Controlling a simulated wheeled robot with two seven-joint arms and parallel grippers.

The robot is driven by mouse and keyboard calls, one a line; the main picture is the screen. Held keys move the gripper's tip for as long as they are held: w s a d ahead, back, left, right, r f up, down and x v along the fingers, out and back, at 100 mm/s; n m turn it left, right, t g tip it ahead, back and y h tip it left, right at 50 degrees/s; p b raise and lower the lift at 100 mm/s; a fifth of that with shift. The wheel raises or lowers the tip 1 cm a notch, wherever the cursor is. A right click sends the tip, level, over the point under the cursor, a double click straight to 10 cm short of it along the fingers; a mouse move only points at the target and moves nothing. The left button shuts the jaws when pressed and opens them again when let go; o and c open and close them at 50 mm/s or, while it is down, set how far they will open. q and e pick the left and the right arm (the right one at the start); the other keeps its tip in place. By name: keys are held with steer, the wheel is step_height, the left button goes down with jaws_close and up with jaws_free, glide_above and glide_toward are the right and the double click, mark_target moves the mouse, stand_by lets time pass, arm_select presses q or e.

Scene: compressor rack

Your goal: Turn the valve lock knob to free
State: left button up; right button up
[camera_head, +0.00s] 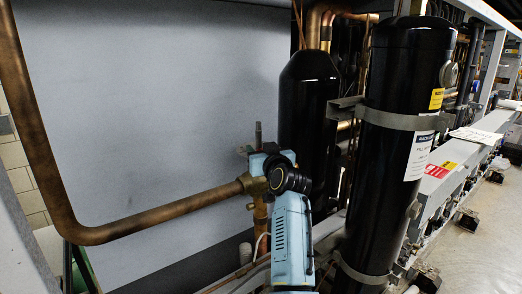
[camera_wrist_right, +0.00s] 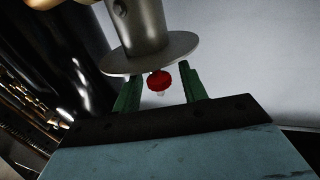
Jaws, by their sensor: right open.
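A small red knob (camera_wrist_right: 159,80) with a pale tip shows in the right wrist view, just under a grey round flange (camera_wrist_right: 150,53) on a metal cylinder. I take it to be the valve lock knob. My right gripper (camera_wrist_right: 160,76) is open, with one green finger on each side of the red knob. I see gaps between the fingers and the knob. In the head view my blue right gripper (camera_head: 268,162) is at the valve on the copper pipe and hides most of it. An upright valve stem (camera_head: 258,135) rises behind it. My left gripper is out of view.
A thick copper pipe (camera_head: 150,217) runs from the left to the valve. A black tank (camera_head: 308,110) stands close behind on the right, and a larger black cylinder (camera_head: 385,165) is further right. A plain grey panel (camera_head: 160,100) is behind, with open room before it.

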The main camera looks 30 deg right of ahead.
steer(key=shift+c, duration=0.2)
jaws_close()
steer(key=shift+d+n+y+b, duration=0.1)
steer(key=shift+n+y+b, duration=0.25)
steer(key=shift+y, duration=0.25)
steer(key=shift+n+t+y, duration=0.3)
steer(key=shift+n+y, duration=0.15)
steer(key=shift+y, duration=0.25)
steer(key=shift+o, duration=0.2)
jaws_free()
steer(key=shift+s, duration=0.1)
